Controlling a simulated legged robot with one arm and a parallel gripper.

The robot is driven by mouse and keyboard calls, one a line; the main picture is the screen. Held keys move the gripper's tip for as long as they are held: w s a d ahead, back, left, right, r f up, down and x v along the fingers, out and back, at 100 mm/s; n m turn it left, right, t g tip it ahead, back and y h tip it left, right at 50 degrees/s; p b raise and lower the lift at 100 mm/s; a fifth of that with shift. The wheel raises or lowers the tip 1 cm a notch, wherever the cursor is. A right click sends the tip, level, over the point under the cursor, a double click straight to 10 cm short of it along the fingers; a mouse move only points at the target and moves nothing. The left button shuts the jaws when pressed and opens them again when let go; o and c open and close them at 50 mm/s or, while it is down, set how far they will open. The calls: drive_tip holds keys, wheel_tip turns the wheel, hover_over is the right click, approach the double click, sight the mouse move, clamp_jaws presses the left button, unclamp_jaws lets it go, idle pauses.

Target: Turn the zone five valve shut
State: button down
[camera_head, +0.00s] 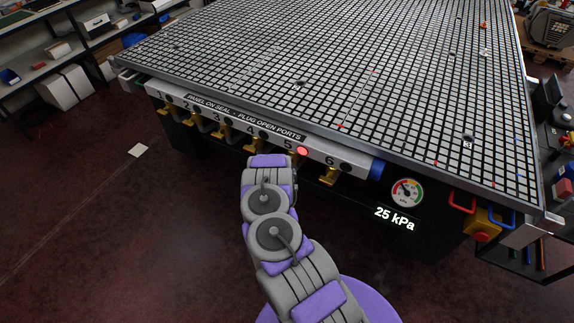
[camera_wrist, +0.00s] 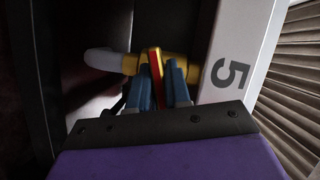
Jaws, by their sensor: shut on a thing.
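The zone five valve has a brass body (camera_wrist: 180,66) beside the large "5" in the wrist view. Its red handle (camera_wrist: 156,68) crosses the body in that picture and sits between the blue fingers of my gripper (camera_wrist: 160,84). The fingers are shut on the handle. A pale pipe (camera_wrist: 104,58) runs from the body to the left. In the head view my arm hides the valve and the gripper. The red lamp (camera_head: 302,151) by number 5 is lit.
The grid table (camera_head: 330,70) stands above the valve strip (camera_head: 235,118). Brass valve 6 (camera_head: 329,177) is close to the right of my arm, valve 4 (camera_head: 250,147) to the left. A gauge (camera_head: 407,192) has "25 kPa" below it. The floor (camera_head: 110,230) at left is largely clear.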

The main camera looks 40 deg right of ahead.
drive_tip(key=shift+s+f+m+t+h, duration=0.15)
drive_tip(key=shift+m+t, duration=0.1)
drive_tip(key=shift+m, duration=0.5)
drive_tip(key=shift+f+m+t+h, duration=0.15)
drive_tip(key=shift+m+t, duration=0.1)
drive_tip(key=shift+m, duration=0.5)
drive_tip(key=c, duration=1.3)
unclamp_jaws()
drive_tip(key=shift+o, duration=0.7)
drive_tip(key=shift+r, duration=0.1)
drive_tip(key=p+v, duration=0.2)
drive_tip(key=v, duration=1.5)
drive_tip(key=shift+f, duration=0.25)
drive_tip(key=shift+s+a, duration=0.1)
